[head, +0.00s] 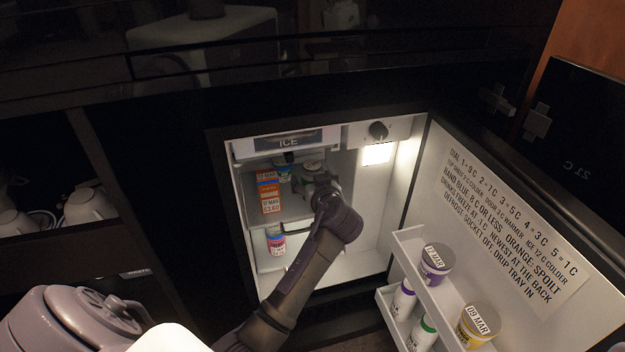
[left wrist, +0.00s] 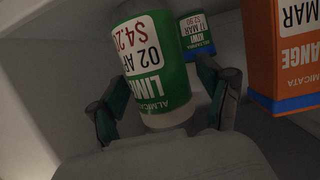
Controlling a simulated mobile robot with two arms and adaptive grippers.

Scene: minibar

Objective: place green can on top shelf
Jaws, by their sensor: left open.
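A green and white can labelled LIME (left wrist: 155,70) stands between the spread fingers of my left gripper (left wrist: 165,108) in the left wrist view. The fingers are open on both sides of it; I cannot tell whether they touch it. In the head view my left gripper (head: 322,188) is inside the minibar at the upper shelf, and the can's top (head: 312,164) shows just beyond it. A second, smaller-looking green can labelled KIWI (left wrist: 197,38) stands behind, and also shows in the head view (head: 284,174). My right gripper is not in view.
An orange carton (head: 268,192) stands left of the gripper on the upper shelf (head: 290,209). A pink-labelled can (head: 277,243) is below. The open door (head: 500,210) on the right has racks with several tubs and bottles. An ice compartment (head: 287,143) is above.

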